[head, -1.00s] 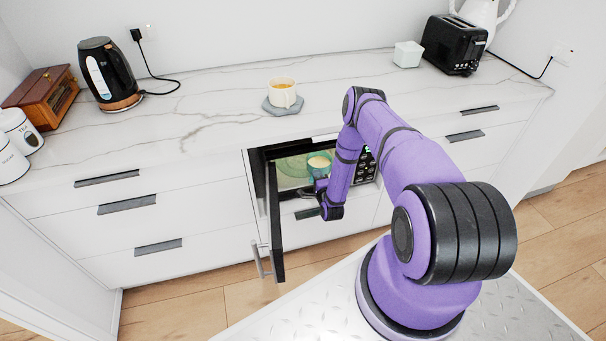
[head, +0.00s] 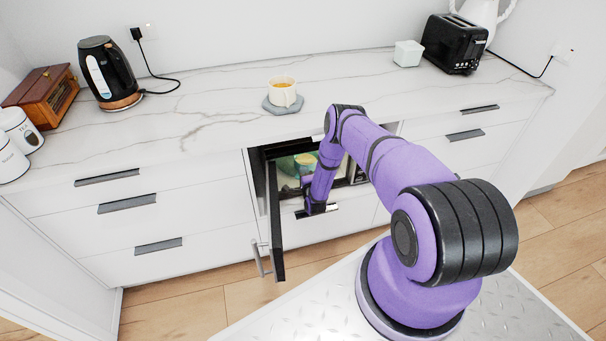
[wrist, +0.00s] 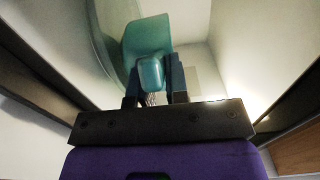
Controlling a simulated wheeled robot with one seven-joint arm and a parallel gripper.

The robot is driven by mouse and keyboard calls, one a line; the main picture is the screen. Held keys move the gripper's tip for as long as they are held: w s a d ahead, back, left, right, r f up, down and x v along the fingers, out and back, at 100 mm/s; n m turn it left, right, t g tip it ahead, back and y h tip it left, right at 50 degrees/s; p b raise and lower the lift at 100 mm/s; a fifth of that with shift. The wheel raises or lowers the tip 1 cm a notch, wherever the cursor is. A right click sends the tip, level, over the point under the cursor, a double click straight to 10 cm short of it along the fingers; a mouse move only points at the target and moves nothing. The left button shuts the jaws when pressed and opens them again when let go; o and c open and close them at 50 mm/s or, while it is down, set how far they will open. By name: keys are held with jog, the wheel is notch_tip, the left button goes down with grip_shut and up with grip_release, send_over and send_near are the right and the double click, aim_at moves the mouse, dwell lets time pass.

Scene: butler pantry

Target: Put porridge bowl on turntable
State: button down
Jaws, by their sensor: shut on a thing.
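The teal porridge bowl (wrist: 147,35) is inside the open microwave; it also shows in the head view (head: 306,160), partly behind my arm. My gripper (wrist: 154,78) is shut on the bowl's rounded teal handle, a finger on each side. The pale green glass turntable (head: 285,166) lies on the microwave floor. Its curved edge also shows in the wrist view (wrist: 98,38), left of and beside the bowl. I cannot tell whether the bowl touches the turntable. In the head view my gripper is mostly hidden by my arm.
The dark microwave door (head: 276,225) stands open on the left, close to my arm. The cavity walls are near on both sides. On the counter above are a cup (head: 282,91) on a grey coaster, a kettle (head: 108,75) and a toaster (head: 455,45).

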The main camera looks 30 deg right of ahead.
jog(key=shift+f, duration=0.35)
jog(key=c, duration=1.1)
grip_release()
jog(key=shift+r, duration=0.1)
